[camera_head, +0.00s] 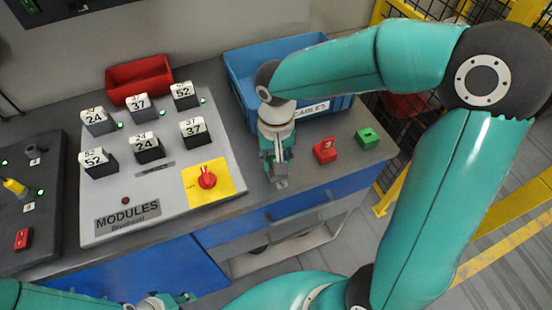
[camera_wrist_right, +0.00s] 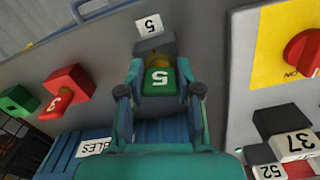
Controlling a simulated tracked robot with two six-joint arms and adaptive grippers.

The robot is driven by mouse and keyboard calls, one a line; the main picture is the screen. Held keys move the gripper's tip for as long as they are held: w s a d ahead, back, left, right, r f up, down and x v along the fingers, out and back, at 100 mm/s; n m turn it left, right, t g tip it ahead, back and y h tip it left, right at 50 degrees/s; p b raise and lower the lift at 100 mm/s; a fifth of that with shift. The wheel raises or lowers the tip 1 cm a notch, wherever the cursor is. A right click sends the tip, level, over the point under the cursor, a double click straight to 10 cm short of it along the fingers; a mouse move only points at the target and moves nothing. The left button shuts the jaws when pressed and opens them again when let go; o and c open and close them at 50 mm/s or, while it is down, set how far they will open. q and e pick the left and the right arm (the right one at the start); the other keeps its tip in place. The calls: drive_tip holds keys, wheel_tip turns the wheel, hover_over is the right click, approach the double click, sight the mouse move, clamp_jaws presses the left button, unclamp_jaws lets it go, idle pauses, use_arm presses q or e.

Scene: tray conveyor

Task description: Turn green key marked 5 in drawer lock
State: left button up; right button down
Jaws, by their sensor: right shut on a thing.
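The green key marked 5 (camera_wrist_right: 159,80) sits between the fingertips of my right gripper (camera_wrist_right: 160,90), which is shut on it. Just beyond the key is a brass-coloured part at the grey lock block (camera_wrist_right: 150,46), with a white plate marked 5 (camera_wrist_right: 153,25) behind it. How deep the key sits in the lock is hidden. In the head view my right gripper (camera_head: 276,165) points down at the counter's front edge, above the blue drawer (camera_head: 315,200), and hides the key. My left gripper (camera_head: 168,301) is partly visible at the bottom edge; its jaw opening is unclear.
A red block (camera_head: 325,151) and another green block (camera_head: 367,138) stand right of the gripper. A blue crate (camera_head: 240,80) is behind it. The MODULES panel (camera_head: 220,150) with a red rotary switch (camera_head: 207,180) and several numbered blocks lies to the left.

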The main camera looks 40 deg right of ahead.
drive_tip(key=shift+m, duration=0.3)
drive_tip(key=shift+m+b, duration=0.8)
drive_tip(key=shift+m, duration=0.4)
drive_tip(key=shift+m+b, duration=0.35)
drive_tip(key=shift+m, duration=0.25)
drive_tip(key=shift+m+b, duration=0.35)
drive_tip(key=shift+m, duration=0.55)
